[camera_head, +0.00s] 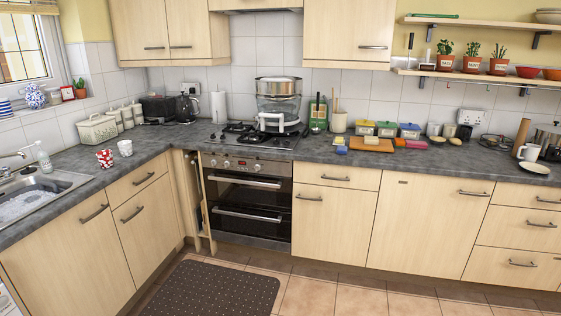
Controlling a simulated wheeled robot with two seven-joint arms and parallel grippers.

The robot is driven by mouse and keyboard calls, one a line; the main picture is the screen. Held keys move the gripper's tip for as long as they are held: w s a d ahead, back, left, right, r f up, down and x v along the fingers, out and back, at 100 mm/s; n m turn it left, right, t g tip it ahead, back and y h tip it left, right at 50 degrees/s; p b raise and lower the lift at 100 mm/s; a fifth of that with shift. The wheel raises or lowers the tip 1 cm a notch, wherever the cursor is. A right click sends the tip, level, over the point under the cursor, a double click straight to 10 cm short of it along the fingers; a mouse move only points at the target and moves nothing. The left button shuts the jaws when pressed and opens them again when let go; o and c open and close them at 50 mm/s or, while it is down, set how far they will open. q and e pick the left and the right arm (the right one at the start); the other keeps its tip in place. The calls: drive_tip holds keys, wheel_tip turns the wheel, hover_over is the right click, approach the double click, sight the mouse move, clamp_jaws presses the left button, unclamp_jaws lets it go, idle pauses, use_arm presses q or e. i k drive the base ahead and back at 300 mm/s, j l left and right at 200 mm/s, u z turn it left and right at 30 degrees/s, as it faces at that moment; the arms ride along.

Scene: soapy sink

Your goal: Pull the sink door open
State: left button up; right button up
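The sink (80,183) is set in the grey worktop at the left edge, with white suds in its basin. Below it is a pale wood door (72,262), which looks shut and flush with the cabinet front. Its dark bar handle (94,213) sits slanting near the door's upper right corner. The left part of this door front runs towards the picture's lower left edge. Neither of my grippers is in view.
Right of the sink door are a drawer (136,187) and a cabinet door (145,235). A narrow panel (196,200) stands ajar beside the oven (247,200). A dark mat (225,291) lies on the tiled floor.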

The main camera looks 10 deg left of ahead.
sight(75, 264)
drive_tip(key=i+u, duration=0.35)
drive_tip(key=i, duration=0.15)
drive_tip(key=i+l+u, duration=0.35)
drive_tip(key=i, duration=0.15)
drive_tip(key=i+l+u, duration=0.35)
drive_tip(key=i, duration=0.15)
drive_tip(key=j, duration=0.1)
